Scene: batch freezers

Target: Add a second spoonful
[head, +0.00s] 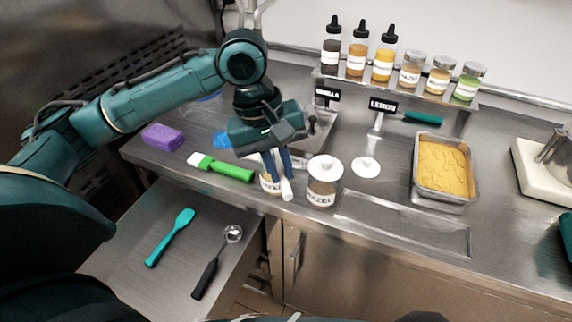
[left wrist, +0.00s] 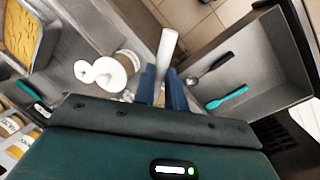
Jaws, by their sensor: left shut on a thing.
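My left gripper (head: 277,172) is above the counter's front edge, with its blue fingers pointing down. It is shut on a white rod-like handle (head: 287,190), which also shows in the left wrist view (left wrist: 168,45). The working end of this tool is hidden, so I cannot tell whether it carries anything. A labelled jar (head: 268,187) stands under and behind the fingers, mostly hidden. A lidded jar marked HAZEL (head: 321,193) stands just right of it. A loose white lid (head: 366,168) lies on the counter. A metal pan of yellow gelato (head: 445,204) is farther right. My right gripper is not in view.
A green brush (head: 230,172) and purple sponge (head: 163,137) lie left. Bottles and jars (head: 383,66) stand on a back rack. A recessed tray (head: 400,225) at the front is empty.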

